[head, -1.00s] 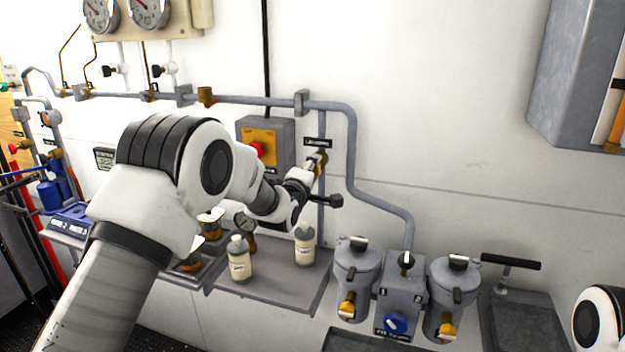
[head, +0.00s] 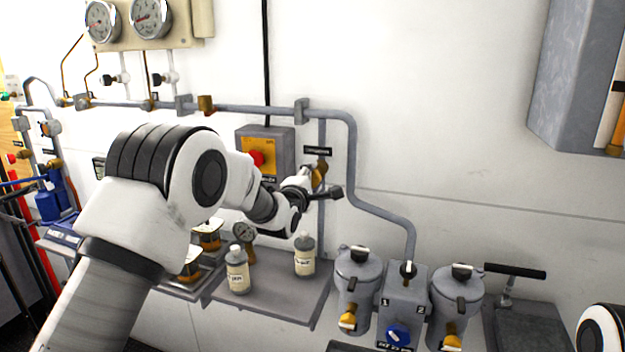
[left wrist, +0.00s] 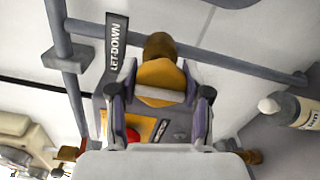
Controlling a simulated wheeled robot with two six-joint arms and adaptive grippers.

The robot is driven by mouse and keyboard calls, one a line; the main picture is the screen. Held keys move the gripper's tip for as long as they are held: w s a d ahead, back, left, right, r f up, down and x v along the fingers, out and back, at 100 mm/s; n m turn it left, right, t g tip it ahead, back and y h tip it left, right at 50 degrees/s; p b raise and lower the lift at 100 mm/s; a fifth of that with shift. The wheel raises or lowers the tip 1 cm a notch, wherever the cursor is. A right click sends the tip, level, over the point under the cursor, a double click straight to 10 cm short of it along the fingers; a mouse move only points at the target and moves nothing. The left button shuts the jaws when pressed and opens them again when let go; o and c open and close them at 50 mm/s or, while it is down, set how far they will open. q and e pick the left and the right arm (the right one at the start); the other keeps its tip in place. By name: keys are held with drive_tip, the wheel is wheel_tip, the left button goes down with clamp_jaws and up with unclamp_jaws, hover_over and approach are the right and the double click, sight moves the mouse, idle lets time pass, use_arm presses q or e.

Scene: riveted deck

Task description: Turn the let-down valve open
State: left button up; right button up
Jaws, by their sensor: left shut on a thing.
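The let-down valve (head: 319,175) is a brass valve on a grey vertical pipe, under a small black label. In the left wrist view its brass body (left wrist: 160,75) shows next to the black "LET-DOWN" label (left wrist: 116,48). My left gripper (left wrist: 163,97) has one finger on each side of the valve's pale handle (left wrist: 160,96) and is shut on it. In the head view my left gripper (head: 312,188) is at the valve and partly covers it, so the handle's angle is hard to tell there. My right gripper is out of view.
A grey box with a red button (head: 257,157) stands close left of the valve. Two bottles (head: 237,272) (head: 304,255) stand on a grey shelf (head: 270,292) below. Grey canisters (head: 358,272) are at lower right. The wall right of the pipe is clear.

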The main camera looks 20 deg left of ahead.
use_arm(q)
drive_tip(key=shift+f, duration=0.1)
drive_tip(key=o, duration=1.2)
drive_tip(key=s, duration=1.2)
drive_tip(key=shift+a, duration=0.25)
